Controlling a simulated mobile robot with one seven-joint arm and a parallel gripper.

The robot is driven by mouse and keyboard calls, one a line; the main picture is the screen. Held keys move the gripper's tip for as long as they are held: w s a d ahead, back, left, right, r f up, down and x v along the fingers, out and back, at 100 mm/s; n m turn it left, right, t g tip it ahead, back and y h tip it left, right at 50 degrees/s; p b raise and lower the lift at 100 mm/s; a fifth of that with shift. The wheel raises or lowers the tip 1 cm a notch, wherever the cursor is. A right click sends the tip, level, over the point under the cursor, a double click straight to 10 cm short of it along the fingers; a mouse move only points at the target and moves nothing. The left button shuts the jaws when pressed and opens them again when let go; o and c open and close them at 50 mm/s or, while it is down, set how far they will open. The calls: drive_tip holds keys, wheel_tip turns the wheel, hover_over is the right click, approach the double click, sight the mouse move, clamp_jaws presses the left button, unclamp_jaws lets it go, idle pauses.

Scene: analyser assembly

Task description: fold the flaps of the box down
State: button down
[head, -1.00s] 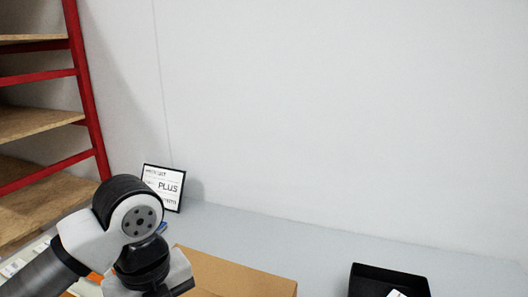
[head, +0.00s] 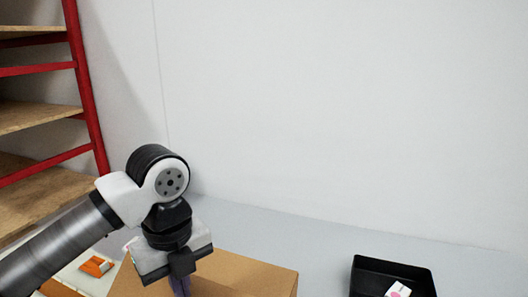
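The brown cardboard box (head: 245,272) stands at the bottom centre of the head view, its lower part cut off by the frame edge. A brown panel shows to the right of my gripper, and a strip of cardboard shows to its left. I cannot tell how each flap stands. My gripper (head: 180,284) points down over the left part of the box and covers some of it. Its fingers run to the bottom edge of the view, so I cannot tell whether they are open or shut, or touch the box.
A black tray (head: 362,278) with a white and pink item (head: 398,290) stands on the grey table (head: 320,247) at right. A red-framed shelf (head: 85,90) stands at left. An orange and white item (head: 97,265) lies left of the box. Bare table separates box and tray.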

sight(192, 279)
drive_tip(key=shift+w+d+f+b, duration=0.2)
drive_tip(key=shift+w+f+b, duration=0.3)
drive_tip(key=shift+w+d+f+b, duration=0.15)
drive_tip(key=shift+w+f+b, duration=0.3)
drive_tip(key=shift+f+b, duration=0.05)
drive_tip(key=shift+w+d+f+b, duration=0.1)
drive_tip(key=shift+w+f+b, duration=0.15)
drive_tip(key=shift+f+b, duration=0.4)
drive_tip(key=shift+w+f, duration=0.15)
drive_tip(key=shift+f, duration=0.15)
drive_tip(key=shift+w, duration=0.1)
drive_tip(key=shift+f+b, duration=0.2)
drive_tip(key=shift+b, duration=0.3)
drive_tip(key=shift+r, duration=0.1)
wheel_tip(192, 279, up, 7)
drive_tip(key=p, duration=0.4)
drive_tip(key=shift+d+r, duration=0.1)
drive_tip(key=shift+r, duration=0.1)
drive_tip(key=shift+f, duration=0.1)
